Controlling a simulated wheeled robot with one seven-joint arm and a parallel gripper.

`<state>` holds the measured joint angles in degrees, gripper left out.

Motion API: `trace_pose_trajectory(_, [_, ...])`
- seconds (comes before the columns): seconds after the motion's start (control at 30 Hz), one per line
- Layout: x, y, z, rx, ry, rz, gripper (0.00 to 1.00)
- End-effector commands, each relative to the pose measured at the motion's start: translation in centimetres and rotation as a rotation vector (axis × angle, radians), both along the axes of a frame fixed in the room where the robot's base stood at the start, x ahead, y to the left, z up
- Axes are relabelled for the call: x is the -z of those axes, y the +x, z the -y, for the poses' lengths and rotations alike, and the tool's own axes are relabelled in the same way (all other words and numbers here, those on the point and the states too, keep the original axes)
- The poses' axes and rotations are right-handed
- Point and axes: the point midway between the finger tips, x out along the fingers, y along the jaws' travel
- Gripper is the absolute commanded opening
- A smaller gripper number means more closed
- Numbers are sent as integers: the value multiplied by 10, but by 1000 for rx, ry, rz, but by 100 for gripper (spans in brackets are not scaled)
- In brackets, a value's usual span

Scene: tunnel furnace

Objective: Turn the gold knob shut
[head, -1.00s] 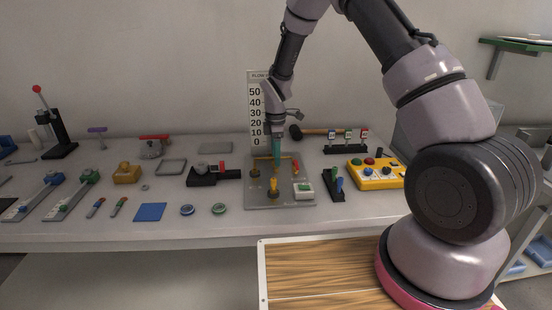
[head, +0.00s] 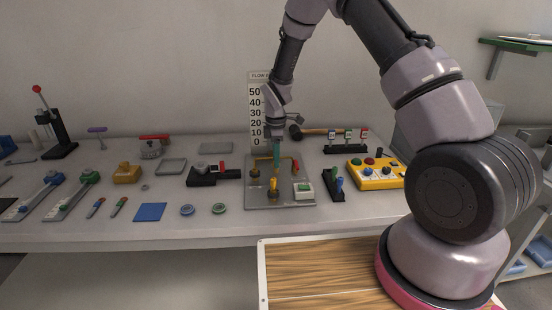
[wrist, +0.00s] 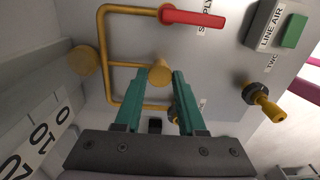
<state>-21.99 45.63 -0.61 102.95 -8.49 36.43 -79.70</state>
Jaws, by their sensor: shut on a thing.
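The gold knob (wrist: 159,72) is a round-topped gold piece on the pipe loop of the grey panel. In the wrist view it sits between the two teal fingertips of my gripper (wrist: 160,84), which is shut on it. In the head view my gripper (head: 277,170) points down at the middle of the panel (head: 305,204), and the fingers hide the knob. A second gold knob with a dark collar (wrist: 262,98) stands nearer the panel's front edge. Another gold fitting (head: 255,172) is at the panel's left, mostly hidden by a finger in the wrist view.
A red lever (wrist: 192,18) labelled SUPPLY and a green-button box (head: 303,188) are close by on the panel. A flow scale (head: 257,105) stands behind. A yellow button box (head: 376,173) and a black rack (head: 334,186) are to the right.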

Motion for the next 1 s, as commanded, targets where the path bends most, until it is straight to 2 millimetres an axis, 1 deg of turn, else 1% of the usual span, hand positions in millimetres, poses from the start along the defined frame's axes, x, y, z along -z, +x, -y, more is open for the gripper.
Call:
trace_pose_trajectory(0.27, [0, 0, 0, 169, 0, 1, 0])
trace_pose_trajectory(1.0, [0, 0, 0, 868, -1, 2, 0])
